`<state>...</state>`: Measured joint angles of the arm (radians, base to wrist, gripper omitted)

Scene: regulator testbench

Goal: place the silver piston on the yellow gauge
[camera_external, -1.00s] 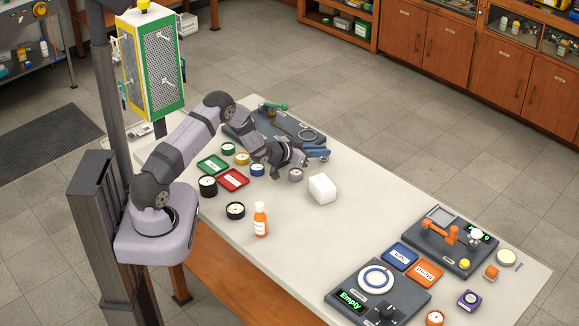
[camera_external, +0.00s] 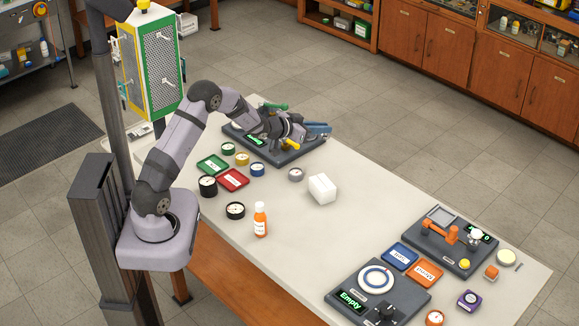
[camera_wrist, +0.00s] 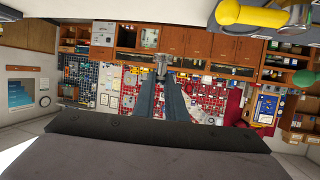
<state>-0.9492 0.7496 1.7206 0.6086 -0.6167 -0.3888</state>
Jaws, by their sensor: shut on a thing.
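My gripper (camera_external: 318,129) is raised over the right part of the dark test bench. In the wrist view its long blue-grey fingers (camera_wrist: 162,85) are shut on a small silvery piece, which looks like the silver piston (camera_wrist: 162,64), at the fingertips. The piston cannot be made out in the external view. The yellow gauge (camera_external: 242,159) sits upright on the table, to the left of and below my gripper in the picture, well apart from it. Nothing is seen on top of it.
The dark test bench (camera_external: 290,158) has a yellow handle (camera_external: 291,145). Green (camera_external: 228,149), blue (camera_external: 257,169) and grey (camera_external: 296,174) gauges stand near the yellow one. Green (camera_external: 212,165) and red (camera_external: 233,180) trays, a white block (camera_external: 322,188) and an orange bottle (camera_external: 260,220) stand nearby.

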